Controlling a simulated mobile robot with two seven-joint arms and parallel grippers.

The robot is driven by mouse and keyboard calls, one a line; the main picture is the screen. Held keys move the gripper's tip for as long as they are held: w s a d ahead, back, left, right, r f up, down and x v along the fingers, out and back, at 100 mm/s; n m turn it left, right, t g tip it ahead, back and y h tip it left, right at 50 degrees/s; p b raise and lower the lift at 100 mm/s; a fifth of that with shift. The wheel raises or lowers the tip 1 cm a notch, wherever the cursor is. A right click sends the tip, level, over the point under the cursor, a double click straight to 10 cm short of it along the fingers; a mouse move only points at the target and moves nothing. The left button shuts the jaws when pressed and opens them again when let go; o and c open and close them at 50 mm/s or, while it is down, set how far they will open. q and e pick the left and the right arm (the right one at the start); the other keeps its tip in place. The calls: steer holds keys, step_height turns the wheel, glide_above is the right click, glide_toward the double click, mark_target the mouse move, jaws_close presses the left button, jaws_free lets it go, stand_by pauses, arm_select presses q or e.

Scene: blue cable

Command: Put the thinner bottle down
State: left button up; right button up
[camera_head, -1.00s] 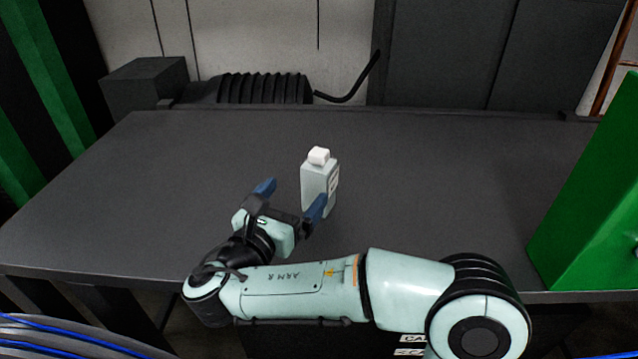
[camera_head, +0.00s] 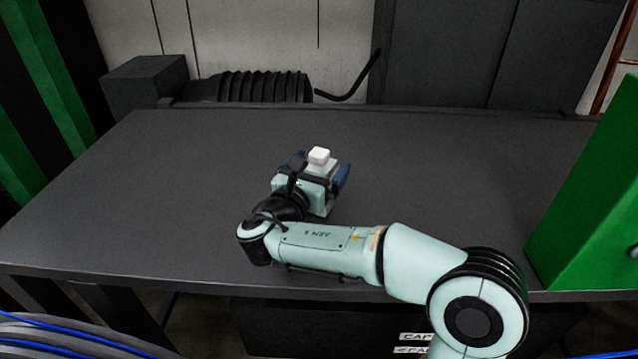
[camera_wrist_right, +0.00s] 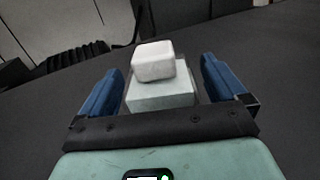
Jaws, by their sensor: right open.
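One bottle (camera_head: 324,173), pale grey with a white cap, stands upright on the dark table in the head view. In the right wrist view the bottle (camera_wrist_right: 160,97) is seen from above, cap toward the camera. My right gripper (camera_head: 320,168) is open, with its blue fingers on either side of the bottle. In the wrist view a gap shows between the bottle and the right finger; the left finger is close to it, and I cannot tell whether they touch. The gripper body hides the bottle's lower part. My left gripper is not in view.
The dark table (camera_head: 430,190) is clear around the bottle. A green box-like object (camera_head: 590,200) stands at the right edge. A black box (camera_head: 145,88) and a ribbed black hose (camera_head: 262,88) lie behind the far edge. Blue and grey cables show at the lower left.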

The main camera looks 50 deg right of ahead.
steer(key=c, duration=1.2)
steer(key=shift+c, duration=1.3)
steer(key=shift+r, duration=0.15)
